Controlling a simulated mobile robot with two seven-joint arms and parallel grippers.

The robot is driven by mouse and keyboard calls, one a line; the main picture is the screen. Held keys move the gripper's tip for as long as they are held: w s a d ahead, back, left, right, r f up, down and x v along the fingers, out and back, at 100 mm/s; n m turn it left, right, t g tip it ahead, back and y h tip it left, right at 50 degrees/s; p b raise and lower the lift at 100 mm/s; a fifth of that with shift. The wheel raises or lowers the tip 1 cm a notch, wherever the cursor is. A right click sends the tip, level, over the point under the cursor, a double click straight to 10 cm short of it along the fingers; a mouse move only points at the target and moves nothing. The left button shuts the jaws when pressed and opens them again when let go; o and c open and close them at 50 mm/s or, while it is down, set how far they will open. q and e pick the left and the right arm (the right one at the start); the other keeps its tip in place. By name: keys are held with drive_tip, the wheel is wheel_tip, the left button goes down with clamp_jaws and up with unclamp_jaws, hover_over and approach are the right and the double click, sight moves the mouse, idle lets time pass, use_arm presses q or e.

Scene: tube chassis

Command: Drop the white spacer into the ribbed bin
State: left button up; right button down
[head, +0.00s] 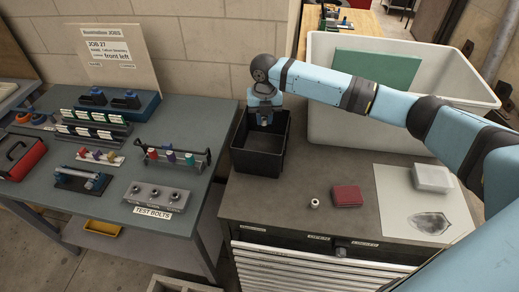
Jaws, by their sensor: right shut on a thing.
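My right gripper (264,118) points down over the open black bin (257,161) at the left end of the cabinet top. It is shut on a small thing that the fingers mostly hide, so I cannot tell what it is. A small white ring-shaped piece with a dark hole, which looks like a spacer (314,203), stands on the cabinet top, right of the bin and apart from it. Ribs on the black bin are too dark to make out. My left gripper is not in view.
A large white tote (335,130) with a green board (376,70) stands behind. A red block (347,195) and a white box (432,178) on a sheet lie to the right. The left table (110,205) holds racks and test bolts.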

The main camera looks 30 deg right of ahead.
drive_tip(key=c, duration=0.9)
unclamp_jaws()
drive_tip(key=shift+c, duration=0.2)
drive_tip(key=shift+r, duration=0.1)
drive_tip(key=shift+r, duration=0.35)
wheel_tip(320, 180, up, 13)
drive_tip(key=b, duration=0.2)
